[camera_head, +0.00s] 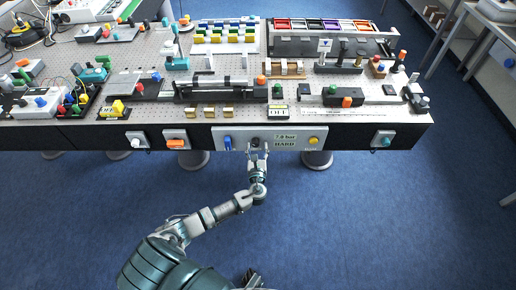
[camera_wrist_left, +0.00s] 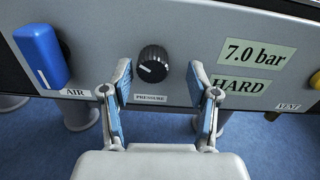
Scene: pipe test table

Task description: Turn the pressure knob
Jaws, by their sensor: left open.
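The black pressure knob (camera_wrist_left: 153,64), with a white pointer line, sits on the grey front panel (camera_wrist_left: 190,25) above a "PRESSURE" label (camera_wrist_left: 151,97). Its pointer line points to the lower left. My left gripper (camera_wrist_left: 166,88) is open in the left wrist view, with one blue-padded finger on each side of the knob and gaps visible between. In the head view, my left gripper (camera_head: 257,150) is at the front edge of the table, at the knob (camera_head: 255,142). A display (camera_wrist_left: 254,54) reads "7.0 bar" and a label (camera_wrist_left: 239,84) reads "HARD". My right gripper is not clearly visible.
A blue AIR switch (camera_wrist_left: 41,55) is left of the knob, and a yellow VENT knob (camera_wrist_left: 317,79) is to the right. The table (camera_head: 150,93) above carries many fixtures and coloured parts. The blue floor (camera_head: 400,220) in front is clear.

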